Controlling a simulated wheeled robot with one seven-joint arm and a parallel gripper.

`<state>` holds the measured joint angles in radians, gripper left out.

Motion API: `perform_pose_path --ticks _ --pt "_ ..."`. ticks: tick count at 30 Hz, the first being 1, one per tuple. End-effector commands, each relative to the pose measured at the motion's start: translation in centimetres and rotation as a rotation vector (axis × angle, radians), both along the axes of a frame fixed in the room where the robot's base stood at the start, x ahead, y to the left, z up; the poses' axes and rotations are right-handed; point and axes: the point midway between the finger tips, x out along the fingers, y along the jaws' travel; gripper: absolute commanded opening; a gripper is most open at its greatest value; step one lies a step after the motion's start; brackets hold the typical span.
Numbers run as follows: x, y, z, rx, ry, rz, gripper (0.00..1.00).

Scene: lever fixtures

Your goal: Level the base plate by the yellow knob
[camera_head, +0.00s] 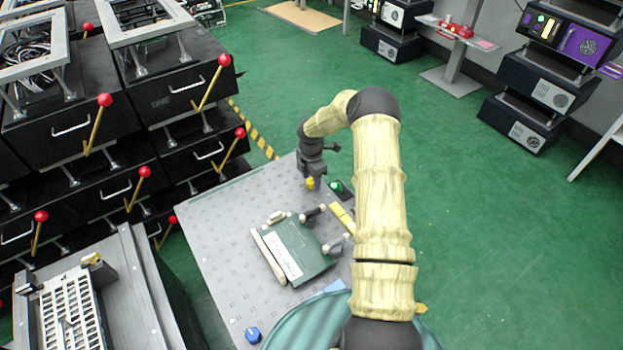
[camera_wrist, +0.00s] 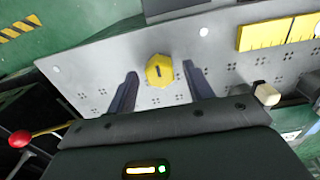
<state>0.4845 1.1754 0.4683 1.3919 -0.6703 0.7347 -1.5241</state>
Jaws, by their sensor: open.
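The yellow knob (camera_head: 310,184) sits near the far corner of the grey perforated plate (camera_head: 215,235), partly hidden by my gripper in the head view. In the wrist view the knob (camera_wrist: 160,70) is a faceted yellow piece with a dark slot mark, standing on the grey plate (camera_wrist: 95,72). My gripper (camera_wrist: 162,76) is open, with one dark finger on each side of the knob. Gaps show between both fingers and the knob. In the head view my gripper (camera_head: 311,168) is right above the knob. I cannot tell the plate's tilt.
A green case (camera_head: 305,250) with pale bars lies on the plate. A blue knob (camera_head: 253,335) is at the near edge. Black drawers with red-balled levers (camera_head: 104,100) stand left.

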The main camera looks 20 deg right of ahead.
Motion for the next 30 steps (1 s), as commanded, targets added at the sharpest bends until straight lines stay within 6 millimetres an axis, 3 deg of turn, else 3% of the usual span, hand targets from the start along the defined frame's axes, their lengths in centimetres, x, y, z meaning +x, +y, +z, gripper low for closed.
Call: perform_pose_path --ticks 3,9,10,20,30 --pt "0.0 0.0 0.02 0.0 0.0 0.0 0.48" --pt "-0.01 0.0 0.03 0.0 0.0 0.0 0.09" --pt "-0.01 0.0 0.03 0.0 0.0 0.0 0.07" --pt "0.0 -0.03 0.11 -0.001 0.0 -0.03 0.07" --pt "0.02 -0.03 0.26 -0.002 0.001 -0.197 0.07"
